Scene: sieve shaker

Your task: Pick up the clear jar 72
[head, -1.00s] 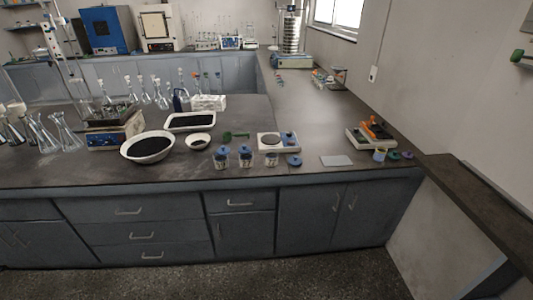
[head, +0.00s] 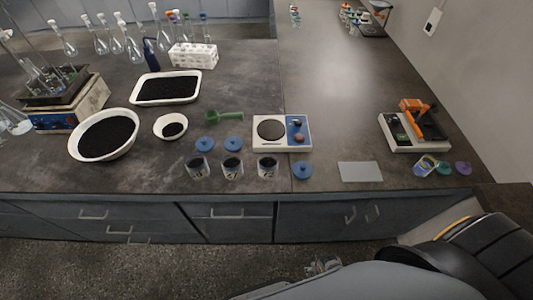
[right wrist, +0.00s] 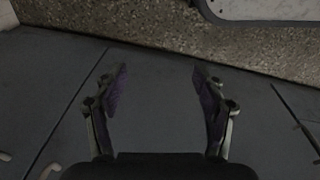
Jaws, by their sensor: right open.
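Three small clear jars with dark contents and labels stand in a row near the bench's front edge in the head view: a left jar (head: 197,167), a middle jar (head: 232,168) and a right jar (head: 267,167). Their label numbers are too small to tell which is 72. Blue lids lie behind the left jar (head: 204,144), behind the middle jar (head: 233,143) and right of the right jar (head: 302,170). My right gripper (right wrist: 158,88) is open and empty, in front of the cabinet fronts; in the head view it is low at the bottom (head: 322,264). My left gripper is not in view.
A balance (head: 282,147) stands behind the right jar. A green scoop (head: 224,117), a small white bowl (head: 157,126) and a large bowl (head: 76,146) of dark grains lie left. A grey plate (head: 361,171) and an orange-topped device (head: 401,146) are right.

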